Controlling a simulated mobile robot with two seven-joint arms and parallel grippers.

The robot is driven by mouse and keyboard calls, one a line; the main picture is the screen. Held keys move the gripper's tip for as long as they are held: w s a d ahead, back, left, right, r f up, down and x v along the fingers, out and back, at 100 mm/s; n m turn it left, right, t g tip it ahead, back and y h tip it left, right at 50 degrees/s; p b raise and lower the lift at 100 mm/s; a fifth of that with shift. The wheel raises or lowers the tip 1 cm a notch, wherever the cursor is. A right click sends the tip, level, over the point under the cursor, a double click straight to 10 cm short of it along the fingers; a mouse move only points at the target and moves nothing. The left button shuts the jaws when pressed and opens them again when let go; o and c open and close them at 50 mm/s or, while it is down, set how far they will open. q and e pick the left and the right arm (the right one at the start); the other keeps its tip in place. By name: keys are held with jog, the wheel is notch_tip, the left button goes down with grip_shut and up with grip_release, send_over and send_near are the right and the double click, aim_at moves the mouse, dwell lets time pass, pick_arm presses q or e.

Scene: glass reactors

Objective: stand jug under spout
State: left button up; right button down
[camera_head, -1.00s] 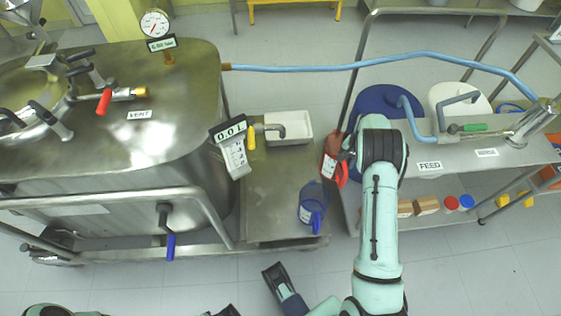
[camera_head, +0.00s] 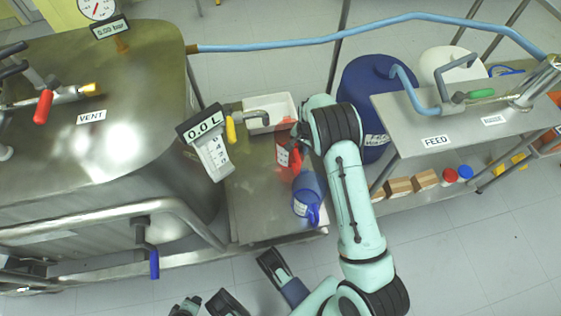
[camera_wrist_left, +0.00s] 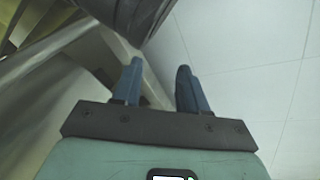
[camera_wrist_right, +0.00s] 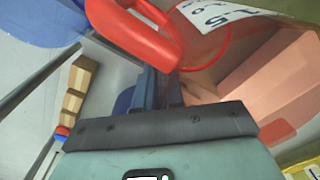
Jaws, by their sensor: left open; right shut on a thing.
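A red jug (camera_head: 290,158) with a white label is above the right part of the metal bench (camera_head: 250,212). My right gripper (camera_wrist_right: 162,90) is shut on the jug's red handle (camera_wrist_right: 137,32). In the head view my right arm partly hides the grip. The spout (camera_head: 257,117), with a yellow handle, is up and left of the red jug. A blue jug (camera_head: 306,203) stands on the bench in front of the red one. My left gripper (camera_wrist_left: 158,82) is open and empty, with nothing between its fingers.
A white tray (camera_head: 284,109) lies behind the spout. A blue drum (camera_head: 362,95) and a feed shelf (camera_head: 455,118) are at the right. The front left of the bench is clear.

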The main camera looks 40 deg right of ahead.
jog(key=w+a, duration=0.4)
jog(key=a, duration=0.3)
pick_arm(q)
jog(key=s+a+f+g+b, duration=0.1)
jog(key=s+f+g+b, duration=0.1)
jog(key=s+f, duration=0.3)
jog(key=shift+s+f+b, duration=0.35)
jog(key=shift+s+b, duration=0.3)
jog(key=shift+s, duration=0.2)
pick_arm(e)
notch_tip(320, 180, down, 7)
pick_arm(q)
jog(key=shift+s+f+g, duration=0.1)
jog(key=shift+g, duration=0.2)
pick_arm(e)
jog(key=shift+a+f, duration=0.1)
jog(key=shift+f, duration=0.05)
jog(key=c, duration=1.3)
grip_release()
jog(key=shift+o, duration=0.2)
pick_arm(q)
jog(key=w+d+r+t+p, duration=0.1)
jog(key=w+r+t+p, duration=0.1)
jog(key=w+r, duration=0.4)
jog(key=shift+w+t+p, duration=0.4)
jog(key=shift+w+p, duration=0.15)
jog(key=shift+p, duration=0.2)
pick_arm(e)
notch_tip(320, 180, up, 12)
jog(key=shift+s, duration=0.15)
